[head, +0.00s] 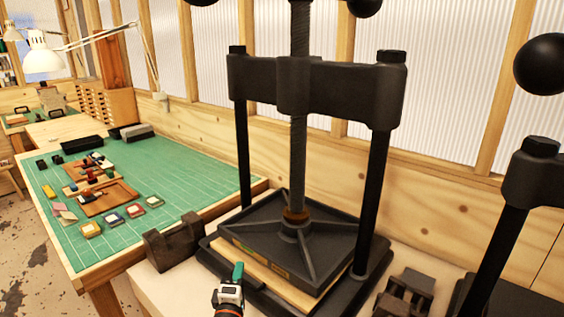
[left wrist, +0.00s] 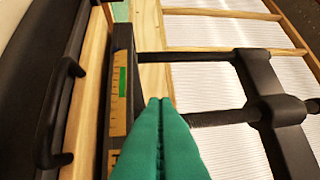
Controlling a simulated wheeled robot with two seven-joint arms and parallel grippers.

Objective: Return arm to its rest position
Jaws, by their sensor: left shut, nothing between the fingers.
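My left gripper (head: 238,270) shows at the bottom middle of the head view, with green fingers on a white and orange wrist. It is in front of the black screw press (head: 318,92), near the press's lower plates. In the left wrist view the green fingers (left wrist: 160,104) are pressed together, with nothing between them. They point along the press, whose dark posts and crossbar (left wrist: 270,110) show at the right. My right gripper is not in view.
Boards lie clamped under the press's platen (head: 285,250). A dark block (head: 172,243) stands left of the press, and a second press (head: 510,215) stands at the right. A green cutting mat (head: 185,190) with trays and small items covers the left table.

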